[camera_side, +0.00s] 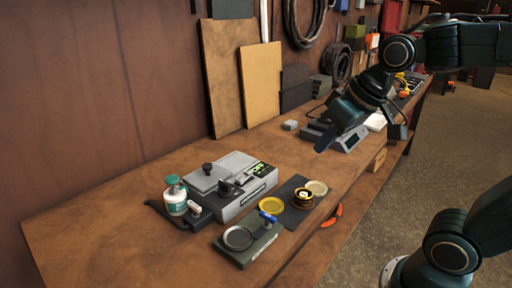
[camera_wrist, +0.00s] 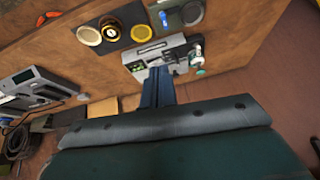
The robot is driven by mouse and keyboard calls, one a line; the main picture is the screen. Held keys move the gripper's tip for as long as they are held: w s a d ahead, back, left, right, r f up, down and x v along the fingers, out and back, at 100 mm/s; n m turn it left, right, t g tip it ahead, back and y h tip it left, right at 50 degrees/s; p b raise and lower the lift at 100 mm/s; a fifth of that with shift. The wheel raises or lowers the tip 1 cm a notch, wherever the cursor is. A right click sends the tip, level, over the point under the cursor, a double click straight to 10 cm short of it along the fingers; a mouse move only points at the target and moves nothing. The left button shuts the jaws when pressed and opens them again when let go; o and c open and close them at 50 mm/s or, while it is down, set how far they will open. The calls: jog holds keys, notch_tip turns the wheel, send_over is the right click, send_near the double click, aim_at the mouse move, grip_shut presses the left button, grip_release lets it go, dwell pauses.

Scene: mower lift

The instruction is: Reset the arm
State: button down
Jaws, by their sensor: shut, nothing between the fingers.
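My gripper (camera_side: 327,138) hangs in the air above the right part of the workbench, at the end of my dark green arm. Its fingers are shut with nothing between them. In the wrist view the shut fingers (camera_wrist: 158,86) show as a narrow blue-grey bar, overlapping the picture of the grey machine below. My gripper touches nothing on the bench (camera_side: 110,215).
A grey machine (camera_side: 235,200) stands mid-bench, with a white-green bottle (camera_side: 175,195) to its left. In front are a grey-green base with a round dish (camera_side: 238,238), a yellow dish (camera_side: 271,206) and a dark mat (camera_side: 294,216). A scale (camera_side: 348,140) stands behind my gripper.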

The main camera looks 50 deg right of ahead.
jog(key=s+f, duration=0.2)
jog(key=s, duration=0.6)
jog(key=shift+s+n, duration=0.15)
jog(key=shift+n, duration=0.25)
jog(key=c, duration=2.1)
grip_release()
